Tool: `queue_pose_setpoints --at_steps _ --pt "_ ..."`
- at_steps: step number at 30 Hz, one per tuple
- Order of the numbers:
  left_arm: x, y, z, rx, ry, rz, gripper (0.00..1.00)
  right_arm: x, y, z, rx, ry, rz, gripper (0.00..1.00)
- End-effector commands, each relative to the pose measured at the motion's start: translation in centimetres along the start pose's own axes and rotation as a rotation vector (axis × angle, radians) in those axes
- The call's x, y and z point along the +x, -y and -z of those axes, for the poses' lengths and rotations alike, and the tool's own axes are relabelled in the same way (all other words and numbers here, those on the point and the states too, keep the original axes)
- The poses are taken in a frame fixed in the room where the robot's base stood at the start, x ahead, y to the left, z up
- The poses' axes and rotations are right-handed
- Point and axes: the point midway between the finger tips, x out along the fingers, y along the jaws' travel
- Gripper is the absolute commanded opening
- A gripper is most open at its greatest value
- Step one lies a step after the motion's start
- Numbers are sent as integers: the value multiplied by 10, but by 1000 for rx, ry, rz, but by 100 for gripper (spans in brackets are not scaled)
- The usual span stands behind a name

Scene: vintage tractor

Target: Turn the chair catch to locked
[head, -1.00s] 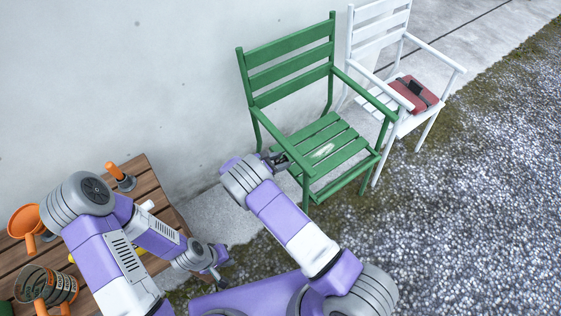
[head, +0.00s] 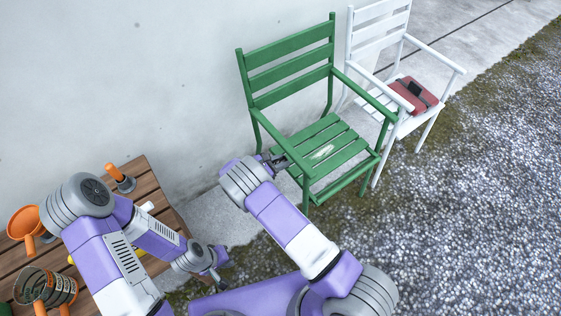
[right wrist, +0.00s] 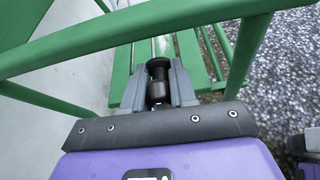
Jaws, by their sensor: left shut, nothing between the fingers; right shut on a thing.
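The green slatted chair (head: 290,78) stands against the wall. My right gripper (head: 279,160) reaches in at the left side of its seat, by the left armrest. In the right wrist view its two grey fingers (right wrist: 158,92) are shut on a dark, rounded knob (right wrist: 158,68), which I take to be the chair catch. The knob sits below the green armrest, in front of the seat slats. Its locked or unlocked marking cannot be seen. My left gripper (head: 216,268) is shut and empty, low beside the wooden table, away from the chair.
A white chair (head: 380,28) with a red item (head: 414,93) on its seat stands just right of the green one. The wooden table (head: 130,172) at left holds an orange funnel (head: 25,220), a tin and an orange-handled tool (head: 119,177). Gravel at right is clear.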

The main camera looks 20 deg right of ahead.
Motion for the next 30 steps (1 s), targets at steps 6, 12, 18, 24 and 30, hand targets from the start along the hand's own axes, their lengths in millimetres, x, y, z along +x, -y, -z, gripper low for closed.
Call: queue_pose_setpoints --at_steps 6,12,18,24,30 --pt "1 0 0 0 0 0 0 -1 2 1 125 0 -55 0" --pt "3 1 0 0 0 0 0 -1 2 1 293 1 -126 0" --pt "6 2 0 0 0 0 0 0 4 2 468 1 -199 0" --pt "8 3 0 0 0 0 0 0 5 3 642 1 -272 0" --pt "8 3 0 0 0 0 0 1 6 4 818 0 -344 0"
